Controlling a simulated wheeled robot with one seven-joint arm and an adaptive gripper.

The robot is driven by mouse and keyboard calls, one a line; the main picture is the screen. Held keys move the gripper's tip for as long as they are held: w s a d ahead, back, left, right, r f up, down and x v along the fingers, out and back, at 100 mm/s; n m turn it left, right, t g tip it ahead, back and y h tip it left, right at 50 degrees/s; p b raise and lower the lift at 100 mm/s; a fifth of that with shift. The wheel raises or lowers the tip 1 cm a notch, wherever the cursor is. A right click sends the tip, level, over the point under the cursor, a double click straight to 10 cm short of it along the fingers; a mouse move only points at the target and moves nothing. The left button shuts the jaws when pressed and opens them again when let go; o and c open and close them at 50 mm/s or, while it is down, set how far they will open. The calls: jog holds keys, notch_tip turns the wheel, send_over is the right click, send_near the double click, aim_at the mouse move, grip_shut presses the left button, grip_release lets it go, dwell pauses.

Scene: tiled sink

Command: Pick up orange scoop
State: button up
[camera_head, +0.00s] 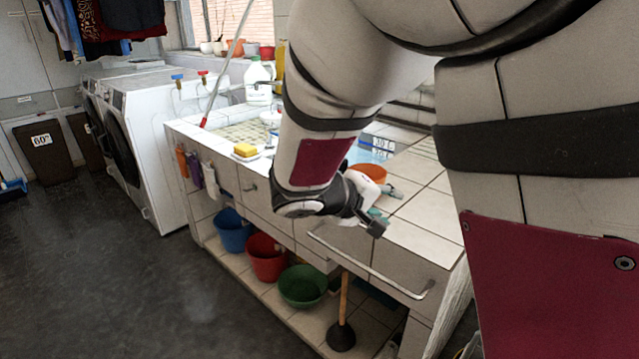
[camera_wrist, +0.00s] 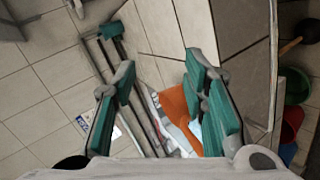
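An orange, rounded object, which looks like the orange scoop (camera_head: 371,172), is on the tiled counter just beyond my gripper in the head view. My arm and gripper hide part of it. In the wrist view an orange piece (camera_wrist: 176,106) shows beside and partly behind the right finger. My gripper (camera_head: 384,209) is at the counter's front edge, in front of the orange object. Nothing is held.
The tiled counter (camera_head: 425,215) has a metal rail (camera_head: 375,272) along its front. A yellow sponge (camera_head: 245,150) and a white bottle (camera_head: 258,82) stand farther left. Below are blue (camera_head: 232,230), red (camera_head: 267,258) and green (camera_head: 302,287) tubs and a plunger (camera_head: 341,335).

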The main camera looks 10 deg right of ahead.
jog(key=w+a+f+n+t+b, duration=0.45)
jog(key=w+a+t, duration=0.25)
jog(key=w+a, duration=0.45)
jog(key=x, duration=0.7)
jog(key=shift+w+d, duration=0.15)
jog(key=shift+w, duration=0.1)
jog(key=shift+b+x, duration=0.6)
jog(key=shift+x, duration=2.05)
jog(key=shift+s+d+r, duration=0.15)
jog(key=shift+c, duration=0.6)
grip_shut()
